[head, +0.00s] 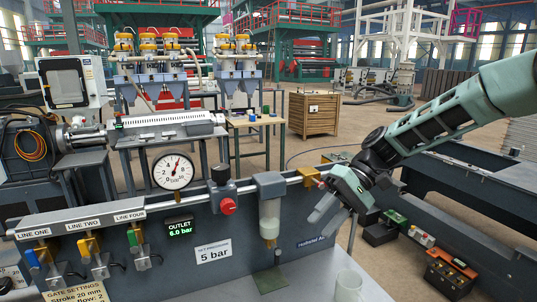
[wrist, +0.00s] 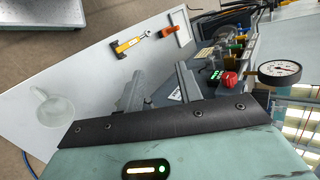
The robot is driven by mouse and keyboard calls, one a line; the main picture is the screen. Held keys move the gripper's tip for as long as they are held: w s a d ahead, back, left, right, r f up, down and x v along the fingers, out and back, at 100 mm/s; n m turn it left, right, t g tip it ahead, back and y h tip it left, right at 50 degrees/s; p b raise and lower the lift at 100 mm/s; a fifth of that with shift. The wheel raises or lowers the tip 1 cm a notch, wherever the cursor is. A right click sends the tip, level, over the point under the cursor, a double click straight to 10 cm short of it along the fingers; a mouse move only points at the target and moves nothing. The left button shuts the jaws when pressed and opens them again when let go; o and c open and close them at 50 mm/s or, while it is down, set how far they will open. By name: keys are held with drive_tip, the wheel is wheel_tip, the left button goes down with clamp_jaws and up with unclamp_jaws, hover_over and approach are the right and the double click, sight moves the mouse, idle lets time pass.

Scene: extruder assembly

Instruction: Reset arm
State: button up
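My arm reaches in from the right in the head view. My gripper (head: 328,208) hangs above the right part of the grey panel, right of the filter bowl (head: 269,215), with its fingers pointing down and left. In the wrist view my gripper (wrist: 160,85) shows two grey fingers set apart with nothing between them, so it is open and empty. The panel carries a pressure gauge (head: 174,170), a red knob (head: 228,206), and an outlet display (head: 180,228) reading 6.0 bar. A label (head: 213,251) reads 5 bar.
A clear cup (head: 349,287) stands on the pale bench, also seen in the wrist view (wrist: 52,108). Blue, yellow and green line valves (head: 88,246) sit at the panel's left. An orange-handled tool (wrist: 128,45) lies on the bench. A wooden crate (head: 314,114) stands behind.

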drive_tip(key=s+a+n+t+h, duration=0.1)
drive_tip(key=s+a+h, duration=0.15)
drive_tip(key=s, duration=0.45)
drive_tip(key=s+a+n+h, duration=0.1)
drive_tip(key=s+h, duration=0.2)
drive_tip(key=s, duration=0.4)
drive_tip(key=s+d+f+n+t+h, duration=0.1)
drive_tip(key=s+d+t, duration=0.1)
drive_tip(key=s, duration=0.4)
drive_tip(key=s+d+n+t+h, duration=0.1)
drive_tip(key=s+d+t+h, duration=0.1)
drive_tip(key=s, duration=0.4)
drive_tip(key=shift+s+d+f+n, duration=0.3)
drive_tip(key=shift+s+d+f, duration=0.1)
drive_tip(key=shift+d, duration=0.45)
drive_tip(key=shift+a, duration=0.15)
